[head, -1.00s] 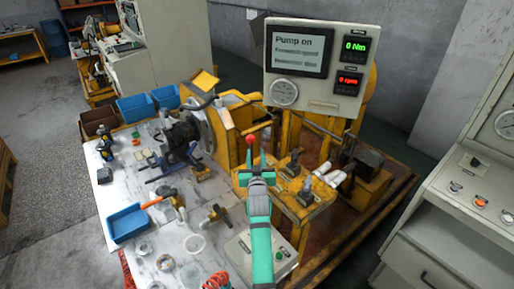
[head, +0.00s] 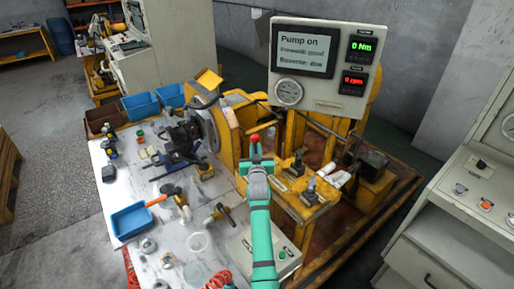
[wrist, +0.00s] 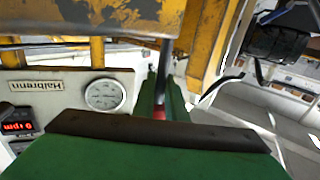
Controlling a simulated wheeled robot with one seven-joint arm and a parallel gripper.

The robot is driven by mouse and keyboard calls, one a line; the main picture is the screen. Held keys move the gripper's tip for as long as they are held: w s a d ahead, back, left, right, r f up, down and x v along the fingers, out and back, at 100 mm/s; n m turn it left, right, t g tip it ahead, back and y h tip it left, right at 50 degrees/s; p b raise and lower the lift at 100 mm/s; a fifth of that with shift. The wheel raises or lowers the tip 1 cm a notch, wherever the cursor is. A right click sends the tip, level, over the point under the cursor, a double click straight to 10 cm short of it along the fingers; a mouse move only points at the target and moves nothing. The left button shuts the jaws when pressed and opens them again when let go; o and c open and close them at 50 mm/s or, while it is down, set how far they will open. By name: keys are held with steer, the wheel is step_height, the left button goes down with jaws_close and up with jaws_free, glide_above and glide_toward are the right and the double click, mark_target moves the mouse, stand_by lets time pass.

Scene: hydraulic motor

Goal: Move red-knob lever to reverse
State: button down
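The red-knob lever (head: 255,139) stands on the yellow test stand, its red knob showing just above my gripper (head: 257,158). In the wrist view my green fingers (wrist: 161,98) are close together, with the dark lever shaft (wrist: 166,62) running between them and a bit of red showing in the gap. The gripper looks shut on the lever; the exact contact is partly hidden. The display panel (head: 321,110) reads "Pump on", "Forward: good", "Reverse: due", with 0 Nm and 0 rpm.
Two black-handled levers (head: 295,165) stand just right of my gripper. A white worktable (head: 165,235) with tools, blue bins (head: 138,106) and a blue tray (head: 131,221) is at left. A grey control console (head: 465,195) stands at right.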

steer(key=shift+s+a+f+n+t+y, duration=0.25)
steer(key=shift+s+a+n+t, duration=0.25)
steer(key=shift+a+n, duration=0.25)
steer(key=shift+s+a+f+n+t+y, duration=0.15)
steer(key=shift+s+a+f+n+t, duration=0.15)
steer(key=shift+s+a+n, duration=0.45)
steer(key=shift+s+a+f+n+t+y, duration=0.2)
steer(key=shift+s+a+n+t, duration=0.3)
steer(key=shift+a+n, duration=0.25)
steer(key=shift+d, duration=0.1)
steer(key=c, duration=1.8)
jaws_free()
steer(key=shift+w, duration=0.1)
steer(key=a+v, duration=0.1)
steer(key=v, duration=0.9)
steer(key=shift+s+d, duration=0.45)
steer(key=shift+d, duration=0.1)
